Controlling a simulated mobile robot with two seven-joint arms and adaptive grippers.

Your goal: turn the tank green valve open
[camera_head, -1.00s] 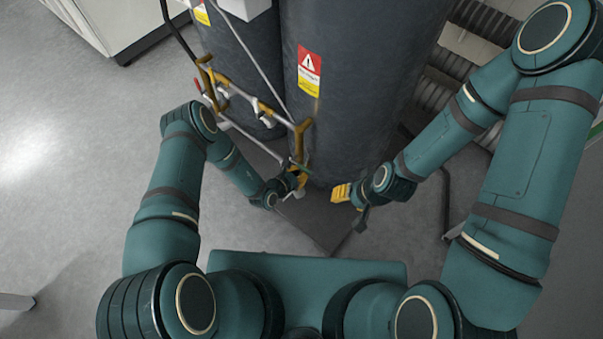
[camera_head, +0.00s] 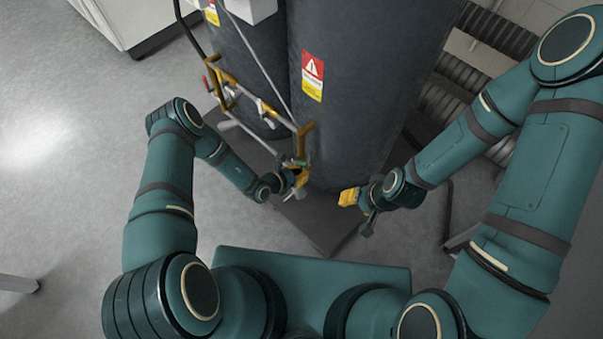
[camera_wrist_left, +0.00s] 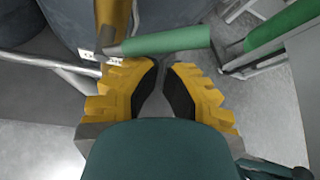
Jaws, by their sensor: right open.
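The green valve handle (camera_wrist_left: 165,40) lies across the left wrist view, just beyond my left gripper's fingertips (camera_wrist_left: 165,66). Its left end meets a grey joint beside a yellow pipe (camera_wrist_left: 113,22). My left gripper (camera_head: 300,179) shows in the head view low on the front of the tank (camera_head: 350,110), by the yellow pipe end. Its yellow fingers with black pads point at the handle, with a narrow gap between the tips. I cannot tell whether they touch the handle. My right gripper (camera_head: 348,197) is open and empty, right of the left one, near the tank's foot.
A second dark tank (camera_head: 245,65) stands behind left, with yellow and grey piping (camera_head: 225,85) in front. A dark base plate (camera_head: 325,225) lies under the tanks.

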